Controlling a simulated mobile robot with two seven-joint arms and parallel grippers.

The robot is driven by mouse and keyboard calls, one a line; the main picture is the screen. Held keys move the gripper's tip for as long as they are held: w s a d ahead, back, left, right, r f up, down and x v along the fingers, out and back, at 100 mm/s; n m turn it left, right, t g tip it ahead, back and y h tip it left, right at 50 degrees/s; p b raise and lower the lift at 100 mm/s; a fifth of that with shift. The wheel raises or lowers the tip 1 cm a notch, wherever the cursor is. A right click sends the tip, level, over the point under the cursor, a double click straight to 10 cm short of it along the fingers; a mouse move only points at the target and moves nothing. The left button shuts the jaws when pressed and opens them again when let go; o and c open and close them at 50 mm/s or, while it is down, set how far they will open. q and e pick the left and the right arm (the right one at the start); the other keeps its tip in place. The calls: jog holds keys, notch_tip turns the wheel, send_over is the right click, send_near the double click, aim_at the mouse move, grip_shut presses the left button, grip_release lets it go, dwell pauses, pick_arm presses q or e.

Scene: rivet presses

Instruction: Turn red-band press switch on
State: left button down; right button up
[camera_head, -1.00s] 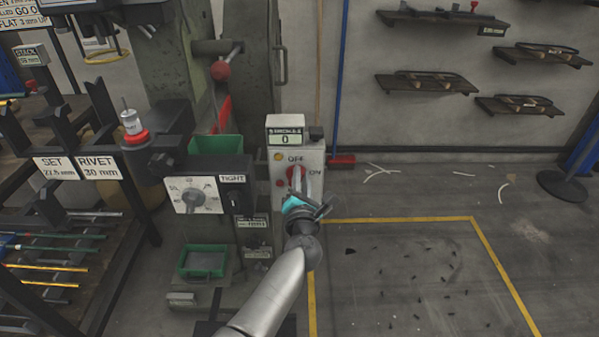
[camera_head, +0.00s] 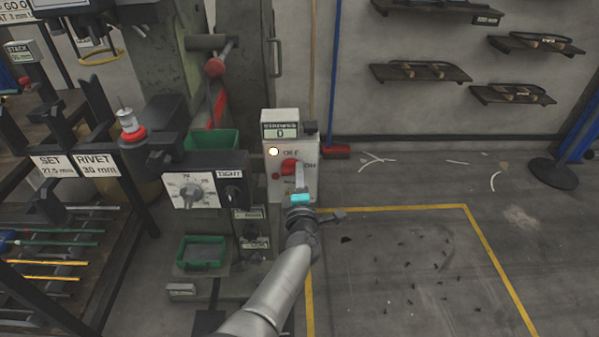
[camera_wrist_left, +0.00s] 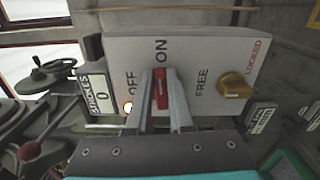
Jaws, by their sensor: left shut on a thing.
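The white switch box (camera_head: 302,187) stands on the side of the green press, with OFF and ON labels and a STROKES counter (camera_head: 281,131) reading 0. Its red rotary switch (camera_head: 288,166) points toward ON; in the left wrist view the red handle (camera_wrist_left: 161,90) also points to ON. My left gripper (camera_wrist_left: 163,100) is shut on this handle, one finger on each side. In the head view my left gripper (camera_head: 300,178) reaches the box from below and partly covers its face. A lamp (camera_head: 273,152) near OFF glows bright. My right gripper is not in view.
A yellow knob (camera_wrist_left: 235,86) between FREE and LOCKED sits beside the switch. Left of the box is a dial panel (camera_head: 190,194) marked TIGHT. Green bins (camera_head: 202,252) and a rod rack (camera_head: 60,245) are further left. Open floor with yellow lines (camera_head: 480,235) lies to the right.

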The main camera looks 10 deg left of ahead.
pick_arm(q)
jog(key=shift+f+m, duration=0.15)
jog(key=shift+m, duration=0.35)
jog(key=c, duration=0.8)
grip_release()
jog(key=shift+s, duration=0.1)
